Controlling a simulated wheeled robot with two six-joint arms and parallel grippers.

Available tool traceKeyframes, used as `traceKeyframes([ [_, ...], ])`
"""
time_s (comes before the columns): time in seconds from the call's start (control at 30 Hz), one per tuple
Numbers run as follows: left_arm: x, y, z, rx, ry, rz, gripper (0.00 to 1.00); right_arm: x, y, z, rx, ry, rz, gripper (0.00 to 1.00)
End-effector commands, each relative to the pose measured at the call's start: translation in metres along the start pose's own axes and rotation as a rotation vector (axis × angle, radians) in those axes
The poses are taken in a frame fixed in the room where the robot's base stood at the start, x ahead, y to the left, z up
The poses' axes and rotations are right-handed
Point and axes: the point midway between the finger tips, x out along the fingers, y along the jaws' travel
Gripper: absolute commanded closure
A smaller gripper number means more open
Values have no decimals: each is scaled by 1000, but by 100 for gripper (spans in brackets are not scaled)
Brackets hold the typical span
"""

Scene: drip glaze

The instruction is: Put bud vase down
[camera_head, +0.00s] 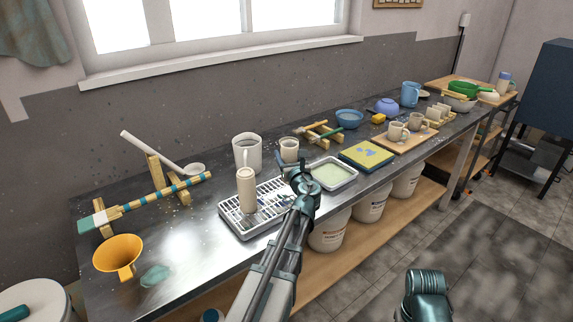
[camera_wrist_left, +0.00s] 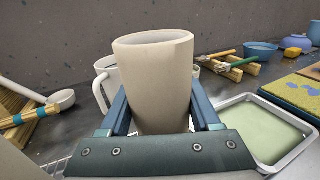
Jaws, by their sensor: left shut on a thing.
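My left gripper (camera_head: 286,169) is shut on a beige, open-topped vase (camera_head: 289,148), upright, just beyond the wire rack. In the left wrist view the vase (camera_wrist_left: 155,80) is wide at the rim and narrows downward between the two fingers (camera_wrist_left: 160,118). Its base is hidden behind the gripper, so I cannot tell whether it touches the counter. A taller cream bottle-shaped piece (camera_head: 247,190) stands on the wire rack over a tray (camera_head: 237,227). My right gripper is not in view; only part of that arm shows at lower right.
A white mug (camera_head: 246,150) stands close left of the vase. A tray of pale green glaze (camera_head: 331,174) lies to its right, beside a yellow sponge board (camera_head: 367,154). Wooden brush rests stand at left (camera_head: 155,172) and behind (camera_head: 320,131).

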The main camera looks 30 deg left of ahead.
Motion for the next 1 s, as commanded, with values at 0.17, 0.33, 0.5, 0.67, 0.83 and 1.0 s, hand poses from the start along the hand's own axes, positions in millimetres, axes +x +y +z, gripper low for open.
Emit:
traceKeyframes([
  [0.17, 4, 1, -26, 0, 0, 1, 100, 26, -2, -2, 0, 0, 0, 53],
  [0.33, 4, 1, -38, 0, 0, 1, 100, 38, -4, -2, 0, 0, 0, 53],
  [0.5, 4, 1, -35, 0, 0, 1, 100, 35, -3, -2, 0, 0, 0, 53],
  [0.67, 4, 1, -38, 0, 0, 1, 100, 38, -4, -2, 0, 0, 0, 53],
  [0.83, 4, 1, -38, 0, 0, 1, 17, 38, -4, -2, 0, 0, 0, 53],
  [1.0, 4, 1, -38, 0, 0, 1, 7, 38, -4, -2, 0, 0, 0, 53],
])
